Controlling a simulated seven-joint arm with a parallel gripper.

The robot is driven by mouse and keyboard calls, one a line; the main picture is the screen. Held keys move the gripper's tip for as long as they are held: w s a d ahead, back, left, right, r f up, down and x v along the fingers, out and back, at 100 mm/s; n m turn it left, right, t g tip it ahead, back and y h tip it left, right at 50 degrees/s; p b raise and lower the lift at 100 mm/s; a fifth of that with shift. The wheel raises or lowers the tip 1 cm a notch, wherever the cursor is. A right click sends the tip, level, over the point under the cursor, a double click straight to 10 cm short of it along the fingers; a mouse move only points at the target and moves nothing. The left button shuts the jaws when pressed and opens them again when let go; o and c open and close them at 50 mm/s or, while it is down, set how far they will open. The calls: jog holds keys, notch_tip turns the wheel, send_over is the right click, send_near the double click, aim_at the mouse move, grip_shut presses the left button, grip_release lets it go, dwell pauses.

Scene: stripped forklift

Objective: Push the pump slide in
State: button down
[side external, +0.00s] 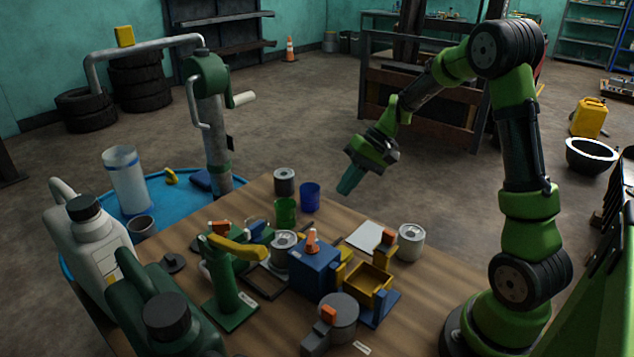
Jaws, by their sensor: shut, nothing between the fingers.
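My gripper (347,187) is shut and empty, pointing down and left in the air above the far right side of the wooden table (440,275). It is apart from everything on the table. I cannot tell for certain which part is the pump slide. A green pump-like device (229,290) with a yellow lever stands at the table's front left. A grey round unit (338,315) with an orange block sits at the front. A blue box (314,270) with an orange cone-shaped top stands in the middle, beside a yellow open-topped box (368,284) on a blue base.
Green cup (285,212), blue cup (310,197) and metal cans (411,241) stand on the table. Large jugs (90,240) crowd the front left. A tall hand pump (212,130) rises from a blue drum (160,205) behind. The air around my gripper is clear.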

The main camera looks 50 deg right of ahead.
aim_at(296, 238)
jog(key=w+a+f+n, duration=0.1)
jog(key=f+n, duration=0.1)
jog(key=f, duration=0.1)
jog(key=w+a+f+n, duration=0.1)
jog(key=f+n, duration=0.2)
jog(key=w+a+f+n+t, duration=0.1)
jog(key=a+f+n, duration=0.1)
jog(key=f, duration=0.1)
jog(key=shift+w+a+f+n, duration=0.1)
jog(key=shift+w+f+n, duration=0.05)
jog(key=shift+w+n, duration=0.2)
jog(key=a, duration=0.3)
jog(key=shift+a, duration=0.5)
jog(key=shift+a, duration=2.75)
